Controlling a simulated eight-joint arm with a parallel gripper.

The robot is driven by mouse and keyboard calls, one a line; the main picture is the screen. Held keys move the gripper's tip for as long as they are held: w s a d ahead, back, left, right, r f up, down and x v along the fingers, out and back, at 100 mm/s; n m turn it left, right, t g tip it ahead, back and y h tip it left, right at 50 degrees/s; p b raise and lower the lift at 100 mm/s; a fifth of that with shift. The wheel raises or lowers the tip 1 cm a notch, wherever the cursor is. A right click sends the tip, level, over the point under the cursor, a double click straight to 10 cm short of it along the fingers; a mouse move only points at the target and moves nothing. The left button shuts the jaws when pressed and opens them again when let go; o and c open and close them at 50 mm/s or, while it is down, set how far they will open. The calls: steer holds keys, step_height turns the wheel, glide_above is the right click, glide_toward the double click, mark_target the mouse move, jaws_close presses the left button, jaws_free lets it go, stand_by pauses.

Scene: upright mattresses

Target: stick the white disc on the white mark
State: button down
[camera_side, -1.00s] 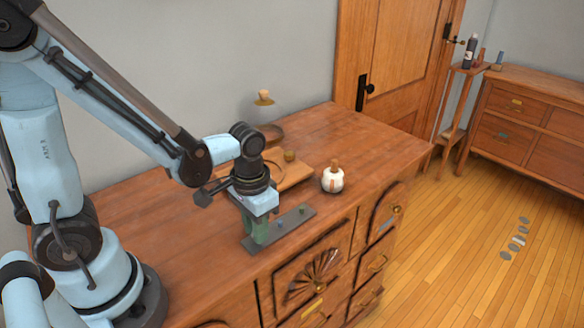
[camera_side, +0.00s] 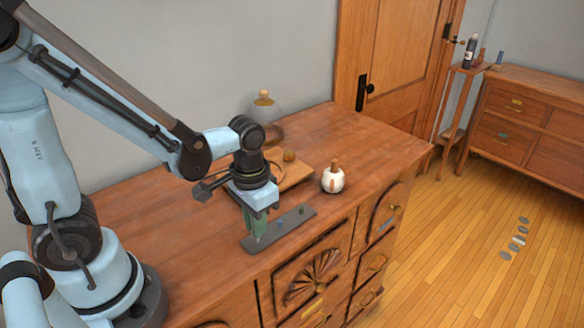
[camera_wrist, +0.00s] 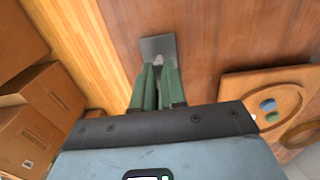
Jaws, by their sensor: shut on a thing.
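My gripper (camera_side: 257,236) points down over the near-left end of a dark grey strip (camera_side: 300,215) on the wooden cabinet top. Its green fingers (camera_wrist: 157,90) are shut. A small pale thing (camera_wrist: 159,75) shows between them in the wrist view; its shape and colour are not clear, so I cannot tell whether it is the white disc. A blue spot (camera_side: 279,224) and a green spot (camera_side: 301,210) show on the strip to the right of the fingers. I cannot make out the white mark; the fingers cover part of the strip.
A wooden board (camera_wrist: 237,93) holds a blue piece (camera_wrist: 267,105) and a green piece (camera_wrist: 272,117). A glass dome (camera_side: 263,115) stands behind. The cabinet's front edge is close to the strip.

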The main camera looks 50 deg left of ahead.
steer(key=shift+r, duration=1.95)
steer(key=w+a+n, duration=0.2)
steer(key=w+a, duration=0.2)
steer(key=w+a+r+n, duration=0.1)
steer(key=w+a, duration=0.3)
steer(key=a, duration=0.1)
steer(key=w+a+n, duration=0.2)
steer(key=w+a, duration=0.2)
steer(key=w, duration=0.1)
steer(key=shift+a+r+n, duration=0.2)
steer(key=shift+n, duration=0.1)
steer(key=shift+w+a, duration=0.1)
steer(key=shift+a, duration=0.2)
steer(key=shift+d+f+n, duration=0.1)
steer(key=shift+f+n, duration=0.05)
steer(key=shift+n, duration=0.15)
steer(key=shift+f, duration=2.3)
